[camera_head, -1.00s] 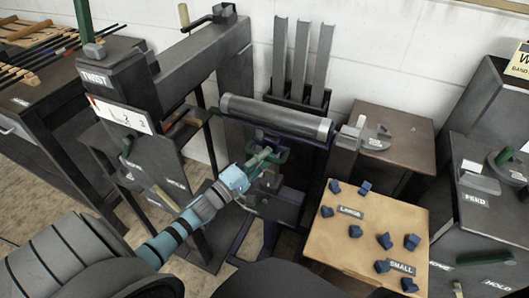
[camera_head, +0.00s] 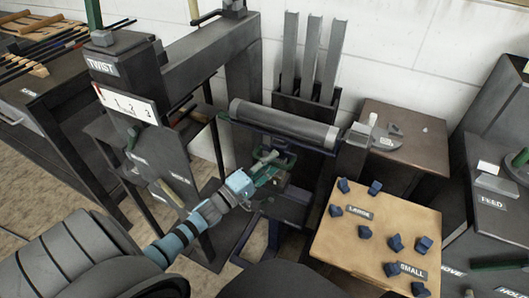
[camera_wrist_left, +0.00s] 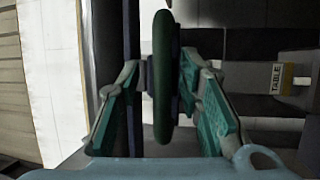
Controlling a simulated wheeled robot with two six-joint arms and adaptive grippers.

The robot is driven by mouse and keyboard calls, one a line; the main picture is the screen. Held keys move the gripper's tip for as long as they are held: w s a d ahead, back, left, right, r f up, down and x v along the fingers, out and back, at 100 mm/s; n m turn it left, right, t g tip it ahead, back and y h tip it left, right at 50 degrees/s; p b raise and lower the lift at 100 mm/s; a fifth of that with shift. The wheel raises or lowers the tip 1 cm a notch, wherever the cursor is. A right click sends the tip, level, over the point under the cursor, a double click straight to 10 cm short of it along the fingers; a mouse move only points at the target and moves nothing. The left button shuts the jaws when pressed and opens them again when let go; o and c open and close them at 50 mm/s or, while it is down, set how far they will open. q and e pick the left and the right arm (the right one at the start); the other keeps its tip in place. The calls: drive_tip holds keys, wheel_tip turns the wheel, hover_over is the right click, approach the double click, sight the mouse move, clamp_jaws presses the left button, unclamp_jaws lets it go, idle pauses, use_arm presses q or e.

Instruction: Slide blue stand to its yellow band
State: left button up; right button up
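The dark blue stand (camera_head: 275,231) is under a long grey roller (camera_head: 285,122) in the middle of the head view. A dark green upright handle (camera_wrist_left: 162,85) fills the middle of the left wrist view. My left gripper (camera_head: 263,166) is in front of the stand, below the roller. In the left wrist view its teal fingers (camera_wrist_left: 163,88) close in on both sides of the handle and appear to hold it. I cannot make out a yellow band in the head view. My right gripper is out of view.
A tan board (camera_head: 350,255) with several small blue blocks is right of the stand. A dark TWIST post (camera_head: 118,75) and a dark panel (camera_head: 160,160) stand left. A brown table (camera_head: 410,140) and a FEED cabinet (camera_head: 495,205) are right. Grey channels (camera_head: 311,55) stand behind.

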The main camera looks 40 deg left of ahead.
use_arm(q)
drive_tip(key=v, duration=1.1)
drive_tip(key=shift+s, duration=0.3)
drive_tip(key=shift+a+f, duration=0.1)
